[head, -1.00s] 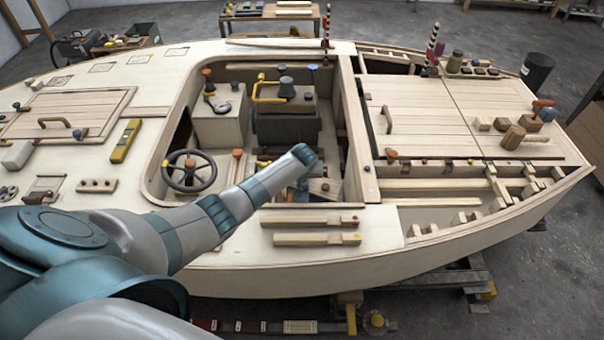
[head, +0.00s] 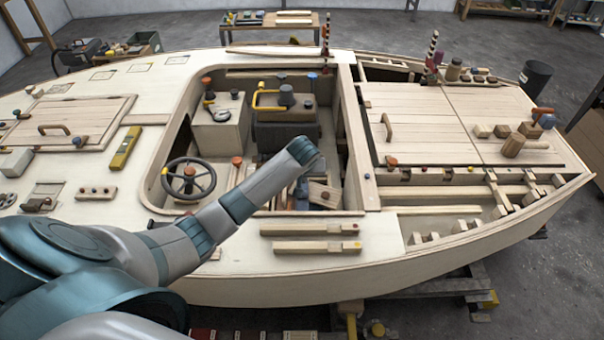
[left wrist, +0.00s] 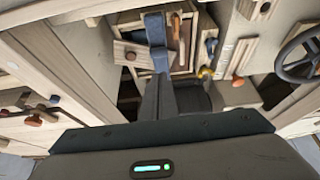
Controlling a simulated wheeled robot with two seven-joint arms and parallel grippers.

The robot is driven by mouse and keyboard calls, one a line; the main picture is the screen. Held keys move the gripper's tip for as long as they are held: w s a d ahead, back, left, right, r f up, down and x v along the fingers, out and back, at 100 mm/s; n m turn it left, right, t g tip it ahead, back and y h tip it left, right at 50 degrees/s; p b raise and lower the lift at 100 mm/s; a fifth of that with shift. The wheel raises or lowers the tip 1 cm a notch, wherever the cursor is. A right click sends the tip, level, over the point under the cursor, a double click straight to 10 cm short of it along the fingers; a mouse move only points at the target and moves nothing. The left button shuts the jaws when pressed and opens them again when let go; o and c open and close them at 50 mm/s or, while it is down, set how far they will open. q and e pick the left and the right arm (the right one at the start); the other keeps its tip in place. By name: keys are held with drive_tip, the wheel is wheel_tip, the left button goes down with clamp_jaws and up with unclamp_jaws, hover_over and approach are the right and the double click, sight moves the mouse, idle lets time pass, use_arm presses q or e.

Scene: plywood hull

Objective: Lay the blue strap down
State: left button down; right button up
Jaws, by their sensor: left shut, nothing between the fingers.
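A blue strap-like band (left wrist: 155,28) shows in the left wrist view, running from the wooden box (left wrist: 130,52) toward my fingertips. My left gripper (left wrist: 160,82) is shut, its dark fingers pointing at the band. The fingertips and the band overlap in the picture, so I cannot tell if they touch. In the head view my left wrist hangs over the near side of the cockpit and hides most of the gripper; a small blue-grey piece (head: 302,190) shows beneath it, and I cannot tell whether it is strap or finger. My right gripper is in neither view.
A steering wheel (head: 188,178) stands left of the arm. A console with a yellow handle (head: 267,98) is behind it. Two wooden bars (head: 310,229) lie on the near deck. The hatch boards (head: 425,120) at right are mostly clear, with a mallet (head: 513,145) on them.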

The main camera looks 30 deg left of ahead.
use_arm(q)
drive_tip(key=v, duration=0.6)
drive_tip(key=shift+r+b, duration=0.3)
drive_tip(key=shift+b, duration=0.15)
drive_tip(key=shift+s, duration=0.1)
